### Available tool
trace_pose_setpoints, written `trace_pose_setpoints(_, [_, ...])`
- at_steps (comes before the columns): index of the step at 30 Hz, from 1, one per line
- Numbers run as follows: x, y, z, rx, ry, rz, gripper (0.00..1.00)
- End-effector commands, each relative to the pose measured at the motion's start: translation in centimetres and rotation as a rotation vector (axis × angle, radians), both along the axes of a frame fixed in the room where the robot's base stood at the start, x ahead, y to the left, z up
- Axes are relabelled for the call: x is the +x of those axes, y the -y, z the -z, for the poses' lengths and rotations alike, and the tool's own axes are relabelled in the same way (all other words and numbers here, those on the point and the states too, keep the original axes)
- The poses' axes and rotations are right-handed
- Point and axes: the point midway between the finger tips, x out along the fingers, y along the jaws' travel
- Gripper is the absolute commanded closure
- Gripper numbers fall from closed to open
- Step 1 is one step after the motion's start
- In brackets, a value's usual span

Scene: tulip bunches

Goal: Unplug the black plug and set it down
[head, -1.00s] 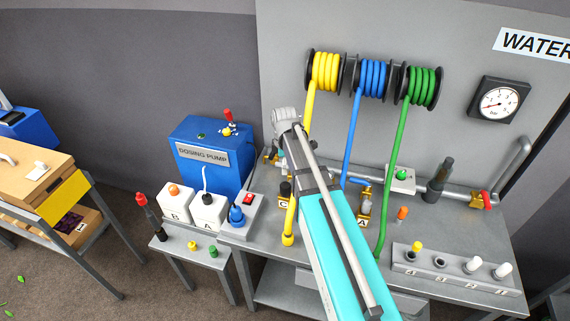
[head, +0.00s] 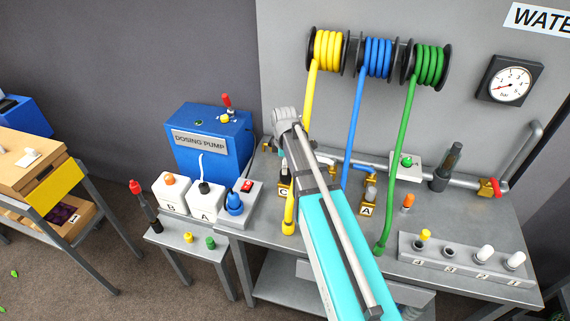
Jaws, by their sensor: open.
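A small black piece (head: 285,172) stands on the yellow-brass outlet marked C, close behind my arm; it looks like the black plug, but my arm partly covers this spot. My gripper (head: 286,120) is at the far end of my arm, above and near outlet C. It is open, though its fingertips are hard to make out and nothing shows in it. Another black cap (head: 204,187) sits on the white canister A (head: 206,203), left of my arm.
A bench rack (head: 470,263) holds a yellow plug, white plugs and an empty-looking hole. The dosing pump (head: 205,142) stands left of my gripper. Yellow, blue and green hoses (head: 398,165) hang around my arm.

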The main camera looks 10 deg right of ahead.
Motion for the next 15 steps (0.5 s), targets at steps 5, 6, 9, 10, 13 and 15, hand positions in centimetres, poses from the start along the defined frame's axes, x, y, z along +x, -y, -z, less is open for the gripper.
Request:
trace_pose_setpoints(5, [0.0,0.0,1.8,0.000,0.000,0.000,0.02])
trace_pose_setpoints(6, [0.0,0.0,2.1,0.000,0.000,0.000,0.02])
trace_pose_setpoints(9, [0.0,0.0,2.8,0.000,0.000,0.000,0.02])
trace_pose_setpoints(10, [0.0,0.0,3.1,0.000,0.000,0.000,0.02])
trace_pose_setpoints(13, [0.0,0.0,3.8,0.000,0.000,0.000,0.02])
trace_pose_setpoints(15, [0.0,0.0,4.3,0.000,0.000,0.000,0.02])
